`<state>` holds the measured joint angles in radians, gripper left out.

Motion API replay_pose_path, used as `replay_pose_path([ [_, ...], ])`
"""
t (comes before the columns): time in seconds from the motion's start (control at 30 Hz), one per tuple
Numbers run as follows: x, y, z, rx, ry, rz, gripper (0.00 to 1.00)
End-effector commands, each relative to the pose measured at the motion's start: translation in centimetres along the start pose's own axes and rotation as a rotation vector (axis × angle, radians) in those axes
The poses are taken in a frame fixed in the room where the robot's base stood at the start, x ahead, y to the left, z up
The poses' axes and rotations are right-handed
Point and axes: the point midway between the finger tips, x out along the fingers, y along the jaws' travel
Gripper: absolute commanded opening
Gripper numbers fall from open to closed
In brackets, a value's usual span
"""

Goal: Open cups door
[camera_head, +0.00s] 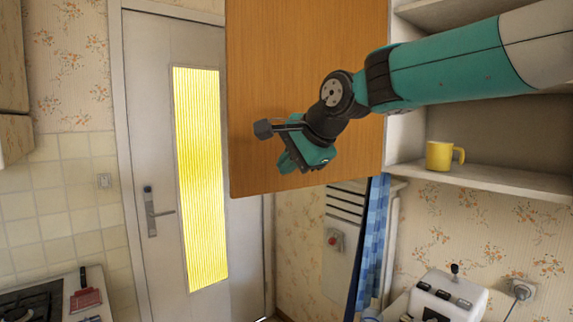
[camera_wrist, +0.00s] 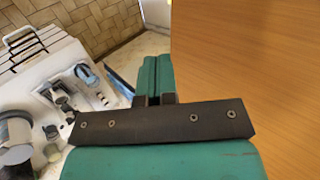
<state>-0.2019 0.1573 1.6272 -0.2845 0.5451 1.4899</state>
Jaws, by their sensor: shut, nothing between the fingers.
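The cups door (camera_head: 300,70) is a flat wooden cabinet door standing swung open, to the left of the cabinet's open shelves. Its wood face fills the right side of the wrist view (camera_wrist: 250,60). My gripper (camera_head: 287,162) is in front of the lower part of the door in the head view. It is shut, with nothing held between its fingers. In the wrist view the closed fingers (camera_wrist: 155,75) are beside the door's edge. I cannot tell whether the gripper touches the door. A yellow cup (camera_head: 440,156) stands on the cabinet's lower shelf (camera_head: 490,178).
A grey room door (camera_head: 150,100) with a yellow glass panel stands behind at left. A white appliance (camera_head: 448,296) sits below the shelves. A blue checked cloth (camera_head: 370,240) hangs under the cups door. A stove (camera_head: 35,300) is at lower left.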

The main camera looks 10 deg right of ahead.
Motion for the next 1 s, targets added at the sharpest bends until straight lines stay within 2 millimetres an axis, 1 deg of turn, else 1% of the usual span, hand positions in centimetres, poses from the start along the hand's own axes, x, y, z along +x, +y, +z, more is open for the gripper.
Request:
replay_pose_path([
  [0.17, -1.7, 1.8, 0.3, 0.000, 0.002, -0.004, 0.00],
  [0.27, -4.1, 1.9, 0.6, -0.002, 0.004, -0.009, 0.00],
  [0.4, -7.2, 1.6, 1.6, -0.007, -0.003, -0.007, 0.00],
  [0.5, -9.0, 1.5, 2.1, -0.008, -0.005, -0.006, 0.00],
  [0.6, -10.3, 1.4, 2.3, -0.007, -0.006, -0.003, 0.00],
  [0.73, -11.3, 1.4, 2.4, -0.008, -0.007, -0.001, 0.00],
  [1.0, -11.6, 1.4, 2.3, -0.005, -0.005, -0.001, 0.00],
])
